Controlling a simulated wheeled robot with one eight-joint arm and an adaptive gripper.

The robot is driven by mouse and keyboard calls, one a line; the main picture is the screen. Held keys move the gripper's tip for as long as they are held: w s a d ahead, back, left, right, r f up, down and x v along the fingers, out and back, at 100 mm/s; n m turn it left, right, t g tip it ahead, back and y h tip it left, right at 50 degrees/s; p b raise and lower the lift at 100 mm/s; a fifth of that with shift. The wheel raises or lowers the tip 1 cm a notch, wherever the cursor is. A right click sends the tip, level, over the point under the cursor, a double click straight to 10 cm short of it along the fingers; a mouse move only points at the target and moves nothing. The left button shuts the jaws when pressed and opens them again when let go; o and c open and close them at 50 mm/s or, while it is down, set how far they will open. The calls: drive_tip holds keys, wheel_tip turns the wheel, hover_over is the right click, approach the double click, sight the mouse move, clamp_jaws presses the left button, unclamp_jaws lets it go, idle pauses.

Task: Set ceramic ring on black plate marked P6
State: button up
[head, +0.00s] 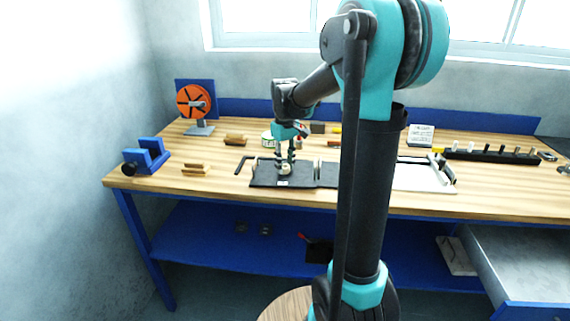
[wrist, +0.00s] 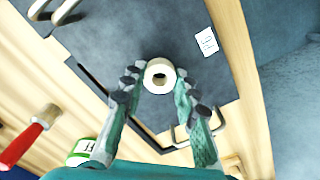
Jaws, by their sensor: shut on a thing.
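The pale ceramic ring (wrist: 160,75) is between the fingertips of my gripper (wrist: 159,84), which is shut on it. In the wrist view its round hole faces the camera. A black plate (wrist: 120,35) lies under it, with a small white label (wrist: 207,41) whose marking I cannot read. In the head view my gripper (head: 285,165) points down over the left black plate (head: 262,180), with the ring (head: 285,170) low at its tips. I cannot tell whether the ring touches the plate.
A wire handle (wrist: 180,135) stands at the plate's edge. A red-handled brush (wrist: 28,138) and a green-edged roll (wrist: 82,152) lie nearby. On the bench (head: 220,178) are a blue vise (head: 147,157), an orange reel (head: 194,101) and a black rack (head: 490,155).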

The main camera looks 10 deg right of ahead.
drive_tip(key=shift+f, duration=0.1)
drive_tip(key=o, duration=1)
drive_tip(key=shift+o, duration=0.2)
wheel_tip(320, 180, up, 12)
